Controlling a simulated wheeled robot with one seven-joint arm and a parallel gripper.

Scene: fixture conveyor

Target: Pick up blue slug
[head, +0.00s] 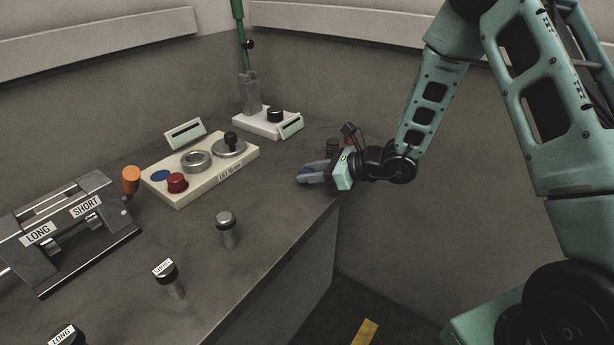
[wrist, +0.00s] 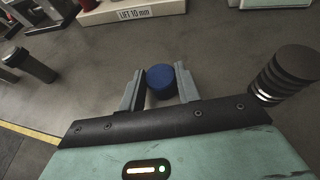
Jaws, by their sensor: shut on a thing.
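The blue slug (wrist: 160,77) is a short, round, blue-topped piece between the two grey fingers of my gripper (wrist: 159,88) in the wrist view. The fingers stand on either side of it and are shut on it. In the head view my gripper (head: 302,175) is low over the bench near its right edge, fingers pointing left. Only a small bit of the blue slug (head: 305,171) shows there, the rest hidden by the fingers. I cannot tell whether the slug touches the bench.
A dark ribbed cylinder (wrist: 287,75) stands close right of my gripper in the wrist view. A cream board (head: 207,174) labelled "LIFT 10 mm" lies left of the gripper. A LONG/SHORT fixture (head: 70,225) is at left.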

